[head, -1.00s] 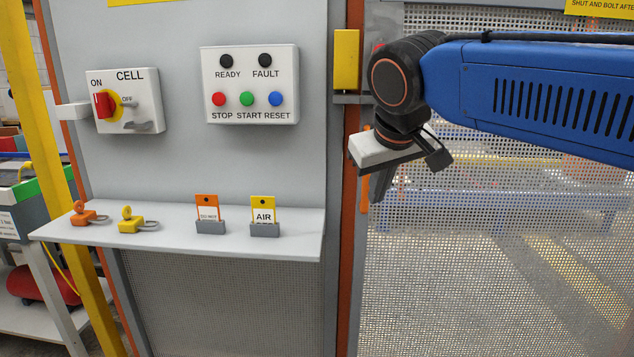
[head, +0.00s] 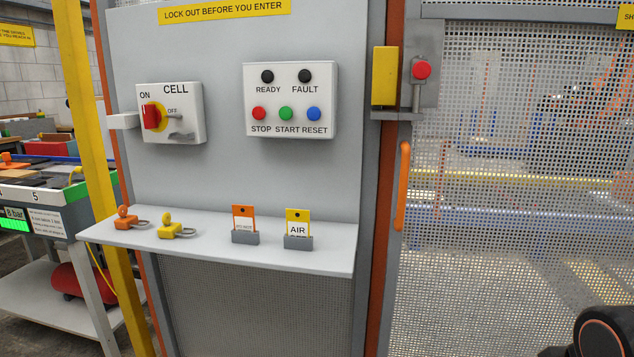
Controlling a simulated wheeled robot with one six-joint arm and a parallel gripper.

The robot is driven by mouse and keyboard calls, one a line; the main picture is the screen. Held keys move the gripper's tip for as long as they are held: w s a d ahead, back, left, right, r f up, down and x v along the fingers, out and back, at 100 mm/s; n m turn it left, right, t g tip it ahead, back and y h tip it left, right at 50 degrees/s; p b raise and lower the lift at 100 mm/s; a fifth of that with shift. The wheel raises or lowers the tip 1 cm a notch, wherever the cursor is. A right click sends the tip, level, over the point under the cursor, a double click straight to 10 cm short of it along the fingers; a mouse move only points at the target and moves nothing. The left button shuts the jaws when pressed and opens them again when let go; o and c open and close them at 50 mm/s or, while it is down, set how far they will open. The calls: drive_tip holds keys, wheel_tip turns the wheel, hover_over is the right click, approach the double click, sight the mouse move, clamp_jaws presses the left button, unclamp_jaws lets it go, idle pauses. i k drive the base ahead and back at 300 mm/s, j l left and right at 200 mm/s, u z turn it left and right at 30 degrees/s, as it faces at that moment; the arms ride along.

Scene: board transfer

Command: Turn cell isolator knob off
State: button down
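The cell isolator (head: 188,105) is a pale box on the grey panel at the left, marked CELL, ON and OFF. Its red knob (head: 151,116) sits on a yellow disc, with its red handle on the left, under the ON mark. A grey metal hasp shows at the lower right of the box. My gripper is out of view. Only a dark joint of my arm shows at the bottom right corner, far from the isolator.
A button box (head: 290,100) is right of the isolator. Below, a shelf (head: 330,258) holds an orange padlock (head: 125,219), a yellow padlock (head: 176,229), an orange tag (head: 243,218) and an AIR tag (head: 297,224). A mesh gate with an orange handle (head: 402,186) stands right.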

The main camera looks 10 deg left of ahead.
sight(152, 116)
drive_tip(key=j+u, duration=0.2)
drive_tip(key=u, duration=0.2)
drive_tip(key=i+j+u, duration=0.15)
drive_tip(key=u, duration=0.75)
drive_tip(key=k+l, duration=0.1)
drive_tip(key=k, duration=0.4)
drive_tip(key=i, duration=0.5)
